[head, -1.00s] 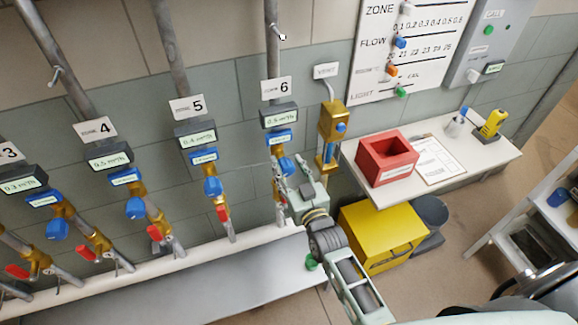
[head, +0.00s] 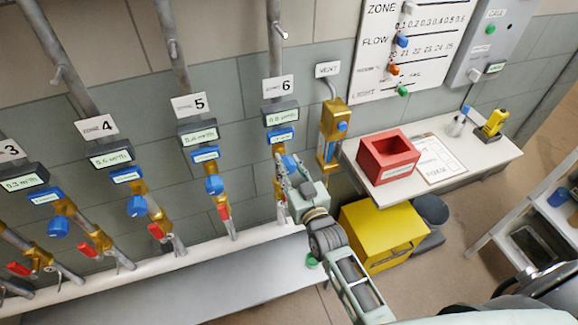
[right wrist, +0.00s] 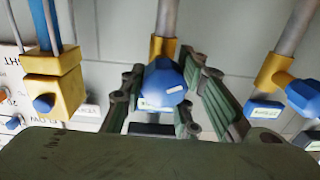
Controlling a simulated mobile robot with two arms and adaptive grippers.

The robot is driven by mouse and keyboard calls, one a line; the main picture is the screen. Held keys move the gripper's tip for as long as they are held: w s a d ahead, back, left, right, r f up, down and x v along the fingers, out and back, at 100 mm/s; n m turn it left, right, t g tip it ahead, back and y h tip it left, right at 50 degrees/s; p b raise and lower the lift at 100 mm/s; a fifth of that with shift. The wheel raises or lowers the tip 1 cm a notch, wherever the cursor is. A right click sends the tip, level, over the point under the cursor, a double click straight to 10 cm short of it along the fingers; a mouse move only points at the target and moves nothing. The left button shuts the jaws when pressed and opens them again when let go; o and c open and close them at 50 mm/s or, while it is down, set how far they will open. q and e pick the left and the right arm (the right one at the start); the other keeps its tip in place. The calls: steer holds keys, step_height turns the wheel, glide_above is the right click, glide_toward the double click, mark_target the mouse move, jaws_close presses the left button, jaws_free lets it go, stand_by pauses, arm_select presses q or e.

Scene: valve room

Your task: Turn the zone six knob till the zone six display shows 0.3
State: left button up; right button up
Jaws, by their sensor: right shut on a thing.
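The zone six knob (head: 290,162) is blue and sits on the brass valve below the number 6 plate (head: 280,85). In the right wrist view the blue knob (right wrist: 165,88) is between the two fingers. My right gripper (head: 291,172) reaches it from below right and is shut on it; the fingers hide part of the knob and valve. The zone six display (head: 282,115) is a lit panel in a dark box above the knob. Its digits are small and blurred; they look like 0.8 or 0.6 m³/h. My left gripper is not in view.
The zone five knob (head: 214,185) and red lever (head: 224,211) are to the left. A brass and blue vent valve (head: 332,130) stands close on the right. A shelf with a red box (head: 388,156) and a yellow cabinet (head: 383,236) are farther right.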

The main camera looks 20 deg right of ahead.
steer(key=m, duration=0.4)
steer(key=shift+d+f, duration=0.1)
steer(key=shift+d, duration=0.1)
steer(key=shift+f+m+b, duration=0.15)
steer(key=shift+m+b, duration=0.15)
steer(key=shift+m, duration=1.8)
steer(key=o, duration=1)
steer(key=shift+f, duration=0.1)
steer(key=shift+o, duration=0.2)
steer(key=shift+s+a, duration=0.1)
steer(key=shift+s, duration=0.1)
steer(key=s, duration=1.1)
steer(key=shift+s+d, duration=0.35)
steer(key=shift+d, duration=0.1)
